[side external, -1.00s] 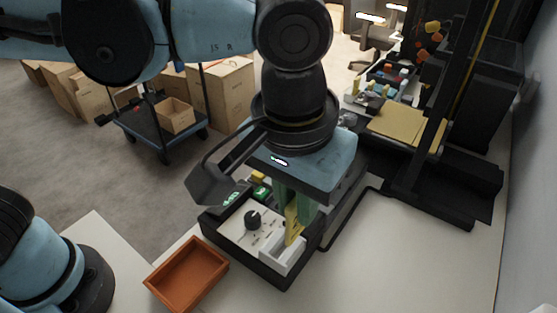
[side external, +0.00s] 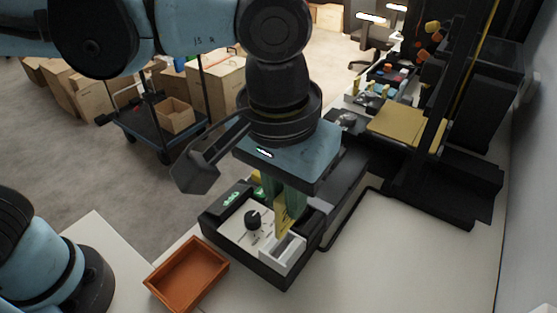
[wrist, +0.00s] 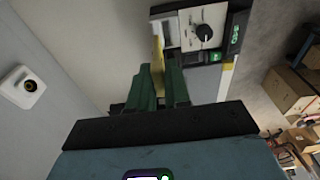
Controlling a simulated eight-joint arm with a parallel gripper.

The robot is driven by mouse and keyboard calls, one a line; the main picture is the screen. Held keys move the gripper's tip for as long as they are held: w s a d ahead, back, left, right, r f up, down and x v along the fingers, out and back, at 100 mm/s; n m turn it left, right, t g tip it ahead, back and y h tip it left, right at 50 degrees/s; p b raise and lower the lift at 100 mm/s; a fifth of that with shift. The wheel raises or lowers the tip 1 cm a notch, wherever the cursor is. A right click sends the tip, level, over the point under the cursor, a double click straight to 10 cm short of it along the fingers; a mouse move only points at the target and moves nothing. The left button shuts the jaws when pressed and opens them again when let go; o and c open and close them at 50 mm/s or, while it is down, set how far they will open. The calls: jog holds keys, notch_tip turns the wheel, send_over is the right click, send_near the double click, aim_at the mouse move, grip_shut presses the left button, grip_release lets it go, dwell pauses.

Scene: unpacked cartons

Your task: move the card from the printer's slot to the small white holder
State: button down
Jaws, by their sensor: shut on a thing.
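My gripper (side external: 283,202) has green fingers and is shut on a thin yellow card (side external: 284,219), which hangs below the fingertips. The card and the green fingers also show in the wrist view, the card (wrist: 158,53) seen nearly edge-on. The small white holder (side external: 290,262) is an open box at the front right of a black unit (side external: 240,248) with a white panel, a black knob and a green display. The card's lower end is close to the holder's back edge in the side view. I cannot tell whether they touch. The printer's slot is not clearly seen.
An empty orange-brown tray (side external: 207,270) stands on the pale table left of the black unit. A black cable (side external: 340,232) runs along its right side. A yellow sheet (side external: 397,122) lies farther back on dark equipment. The table at front right is clear.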

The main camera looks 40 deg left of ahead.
jog(key=shift+w+a+f, duration=0.2)
jog(key=shift+f, duration=0.7)
jog(key=shift+w+a+f, duration=0.25)
jog(key=shift+f, duration=0.65)
jog(key=shift+w+a+f, duration=0.2)
jog(key=shift+f, duration=0.7)
jog(key=shift+f, duration=0.25)
jog(key=shift+f, duration=1.05)
jog(key=shift+f, duration=0.45)
jog(key=c, duration=1)
grip_release()
jog(key=shift+r, duration=0.15)
notch_tip(320, 180, up, 12)
jog(key=s, duration=0.1)
jog(key=shift+s, duration=0.25)
